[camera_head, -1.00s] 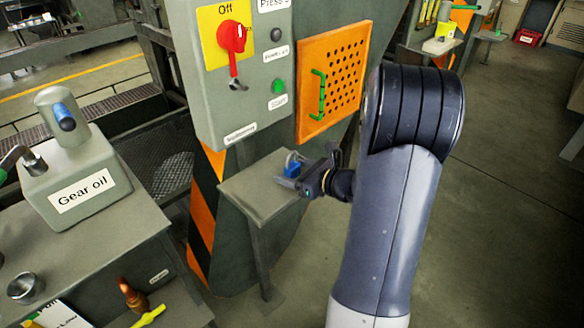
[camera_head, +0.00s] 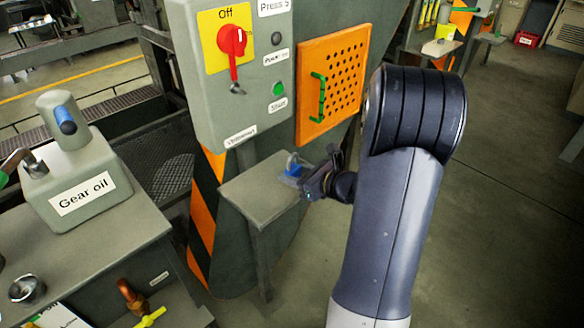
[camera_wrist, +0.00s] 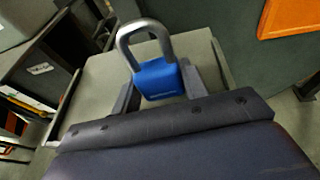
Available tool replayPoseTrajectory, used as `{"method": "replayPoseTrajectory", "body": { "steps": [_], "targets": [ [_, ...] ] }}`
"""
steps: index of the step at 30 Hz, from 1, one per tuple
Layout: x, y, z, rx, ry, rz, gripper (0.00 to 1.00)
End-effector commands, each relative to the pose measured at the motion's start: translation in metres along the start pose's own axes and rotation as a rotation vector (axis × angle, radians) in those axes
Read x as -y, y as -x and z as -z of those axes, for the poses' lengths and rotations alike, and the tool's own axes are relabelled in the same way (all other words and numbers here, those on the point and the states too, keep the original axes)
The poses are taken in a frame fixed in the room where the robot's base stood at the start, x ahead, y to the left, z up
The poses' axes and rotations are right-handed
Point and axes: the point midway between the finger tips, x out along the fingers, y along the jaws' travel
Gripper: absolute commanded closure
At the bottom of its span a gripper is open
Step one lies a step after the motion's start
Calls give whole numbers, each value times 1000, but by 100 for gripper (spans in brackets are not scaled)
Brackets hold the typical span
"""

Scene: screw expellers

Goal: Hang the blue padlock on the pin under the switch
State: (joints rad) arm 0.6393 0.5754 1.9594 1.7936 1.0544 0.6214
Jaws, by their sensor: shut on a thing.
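The blue padlock (camera_wrist: 158,80) with a grey shackle sits between the fingers of my gripper (camera_wrist: 160,92) in the wrist view, its shackle pointing up. The padlock (camera_head: 293,166) also shows in the head view, just above or at the small grey side table; I cannot tell whether it touches the top. My gripper (camera_head: 300,177) is shut on it. The red switch (camera_head: 234,43) on its yellow plate stands up and left of the gripper on the grey control box. The pin (camera_head: 237,88) shows under the switch as a small dark metal piece.
The small grey table (camera_head: 250,195) stands below the control box (camera_head: 210,110). An orange perforated panel (camera_head: 335,85) with a green handle is right of the box. A gear oil can (camera_head: 75,180) stands on the bench at left.

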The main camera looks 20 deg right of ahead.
Motion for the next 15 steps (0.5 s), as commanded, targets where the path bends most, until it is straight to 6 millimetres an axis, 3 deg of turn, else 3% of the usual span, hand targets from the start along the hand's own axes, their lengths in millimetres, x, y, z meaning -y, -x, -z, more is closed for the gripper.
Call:
{"method": "replayPoseTrajectory", "body": {
  "steps": [15],
  "targets": [
    [-2,24,-24,2,0,1,78]
  ]
}}
